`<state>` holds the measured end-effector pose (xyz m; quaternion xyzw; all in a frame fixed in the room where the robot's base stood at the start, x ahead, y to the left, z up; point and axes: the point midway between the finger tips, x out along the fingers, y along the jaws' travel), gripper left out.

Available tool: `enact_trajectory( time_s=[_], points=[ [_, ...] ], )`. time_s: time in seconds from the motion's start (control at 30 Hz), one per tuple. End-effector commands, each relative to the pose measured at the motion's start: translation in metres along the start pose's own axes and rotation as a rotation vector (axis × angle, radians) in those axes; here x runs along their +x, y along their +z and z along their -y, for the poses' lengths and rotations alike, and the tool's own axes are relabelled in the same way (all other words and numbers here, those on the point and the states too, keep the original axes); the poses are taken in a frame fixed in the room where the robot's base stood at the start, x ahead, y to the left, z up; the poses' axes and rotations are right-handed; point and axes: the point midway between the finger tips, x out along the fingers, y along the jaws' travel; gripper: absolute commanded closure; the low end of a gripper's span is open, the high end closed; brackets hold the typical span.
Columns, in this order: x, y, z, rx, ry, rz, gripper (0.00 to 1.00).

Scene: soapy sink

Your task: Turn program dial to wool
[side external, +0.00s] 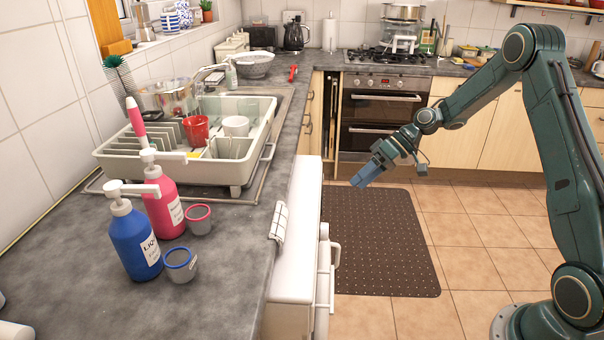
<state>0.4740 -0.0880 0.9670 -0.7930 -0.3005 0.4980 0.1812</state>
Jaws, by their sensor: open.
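A white appliance (293,250) stands under the counter edge, seen nearly edge-on, with pale parts (328,255) sticking out from its front. I cannot make out a program dial or any wool mark from this side. My gripper (360,180) is at the end of the arm reaching in from the right. It is open and empty, in the air above the dark mat, to the right of the appliance and apart from it.
The grey counter (220,270) holds blue (135,240) and pink (165,205) pump bottles, two small cups and a dish rack (125,170). A striped cloth (279,222) hangs at its edge. The floor around the dark mat (385,250) is clear.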

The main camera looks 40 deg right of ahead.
Motion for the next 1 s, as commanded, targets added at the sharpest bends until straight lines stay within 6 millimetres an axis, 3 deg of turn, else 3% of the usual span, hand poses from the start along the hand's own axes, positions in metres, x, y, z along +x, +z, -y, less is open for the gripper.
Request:
enact_trajectory(
  time_s=[0.2,0.6,0.8,1.0],
  points=[
    [0.016,0.013,-0.044,0.037,-0.098,-0.071,0.31],
    [0.040,0.051,-0.110,0.099,-0.265,-0.244,0.31],
    [0.050,0.074,-0.133,0.128,-0.334,-0.335,0.31],
    [0.054,0.086,-0.144,0.143,-0.369,-0.389,0.31]
  ],
)
